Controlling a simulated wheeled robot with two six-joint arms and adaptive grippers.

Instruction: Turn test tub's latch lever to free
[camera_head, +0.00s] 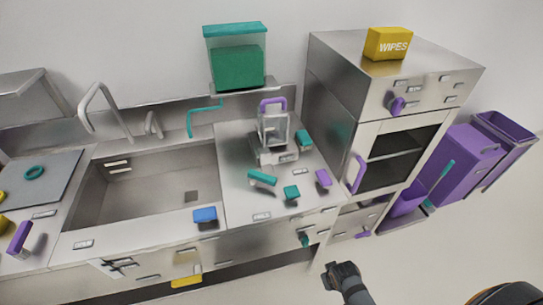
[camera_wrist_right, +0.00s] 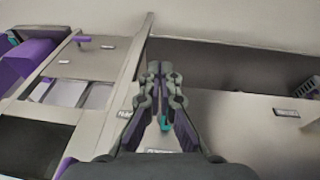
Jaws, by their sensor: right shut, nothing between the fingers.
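A small teal lever (camera_head: 304,240) sits on the cabinet front below the counter, right of the sink. A teal piece (camera_wrist_right: 165,123) also shows in the right wrist view, between and beyond my fingers, partly hidden. Labels are too small to read, so I cannot tell which part is the test tub. The sink basin (camera_head: 150,190) is empty. My right gripper (camera_head: 338,270) is in front of the cabinet, to the lower right of the teal lever and apart from it. Its fingers are together and empty in the right wrist view (camera_wrist_right: 160,70). My left gripper is not in view.
The counter holds a clear container with a purple handle (camera_head: 272,125), teal blocks (camera_head: 262,178) and a blue block (camera_head: 205,214). An oven-like unit (camera_head: 385,150) with a purple handle (camera_head: 357,174) stands right. Purple bins (camera_head: 465,160) stand beyond it. The floor at right is clear.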

